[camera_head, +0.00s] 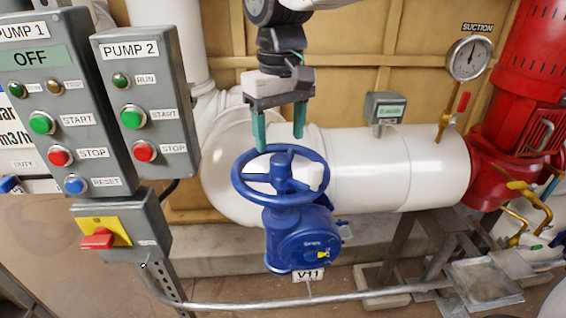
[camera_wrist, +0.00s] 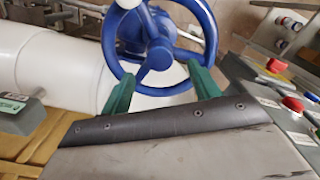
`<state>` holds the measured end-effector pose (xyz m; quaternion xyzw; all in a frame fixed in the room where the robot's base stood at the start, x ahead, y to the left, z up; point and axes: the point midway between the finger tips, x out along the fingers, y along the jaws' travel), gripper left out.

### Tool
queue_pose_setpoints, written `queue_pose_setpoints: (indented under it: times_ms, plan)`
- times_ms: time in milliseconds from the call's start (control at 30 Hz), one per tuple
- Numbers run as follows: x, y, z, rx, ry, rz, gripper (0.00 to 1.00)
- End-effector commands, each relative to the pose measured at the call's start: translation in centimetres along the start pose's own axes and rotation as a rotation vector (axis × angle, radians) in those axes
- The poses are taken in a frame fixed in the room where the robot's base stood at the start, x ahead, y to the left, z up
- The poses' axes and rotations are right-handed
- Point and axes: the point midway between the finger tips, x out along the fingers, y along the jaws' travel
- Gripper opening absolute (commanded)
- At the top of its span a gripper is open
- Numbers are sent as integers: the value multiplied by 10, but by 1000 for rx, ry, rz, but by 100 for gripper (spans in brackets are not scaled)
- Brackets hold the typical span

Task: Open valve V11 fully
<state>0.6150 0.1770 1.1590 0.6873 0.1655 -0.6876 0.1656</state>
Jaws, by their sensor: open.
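Valve V11 has a blue handwheel (camera_head: 238,188) with spokes and a blue gearbox body (camera_head: 290,240) below it. A yellow pointer (camera_head: 323,255) shows on the gearbox face, and a white V11 tag (camera_head: 308,275) hangs underneath. My gripper (camera_head: 280,143) is open, its two green fingers pointing down at the far side of the wheel rim. The left finger overlaps the rim in the head view; the right finger is just beyond it. In the wrist view, the fingers of my gripper (camera_wrist: 160,85) are apart near the handwheel (camera_wrist: 211,30). I cannot tell whether they touch the rim.
A grey Pump 2 control box (camera_head: 145,100) and the Pump 1 box (camera_head: 60,120) stand left of the valve. A white pipe (camera_head: 430,165) runs behind it to a red pump (camera_head: 520,100). A metal conduit (camera_head: 290,304) crosses low in front.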

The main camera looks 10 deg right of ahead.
Motion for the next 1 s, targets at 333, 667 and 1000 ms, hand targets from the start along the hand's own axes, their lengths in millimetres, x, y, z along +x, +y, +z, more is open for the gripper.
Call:
queue_pose_setpoints:
  times_ms: [333, 667, 1000]
  plan:
    - [0, 0, 0, 0, 0, 0, 62]
    - [0, 0, 0, 327, 0, 0, 62]
    - [0, 0, 0, 698, 0, 0, 62]
